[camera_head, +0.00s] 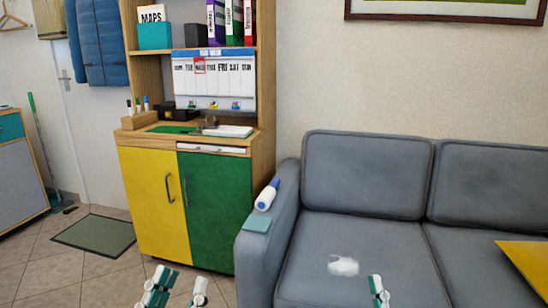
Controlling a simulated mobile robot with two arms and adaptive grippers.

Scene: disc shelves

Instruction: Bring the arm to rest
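My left gripper (182,280) shows at the bottom edge, left of the sofa. Its two white and green fingers are spread apart, with nothing visible between them. Part of my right gripper (378,287) shows at the bottom edge, in front of the sofa seat. Only one finger of it is clear, so its opening cannot be judged. The arms behind both grippers are out of the frame.
A grey sofa (368,172) fills the right, with a white crumpled item (343,265) on its seat. A blue-white roller-like object (267,194) and teal square (257,225) lie on its armrest. A yellow-green cabinet (152,200) stands left. Tiled floor is clear before it.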

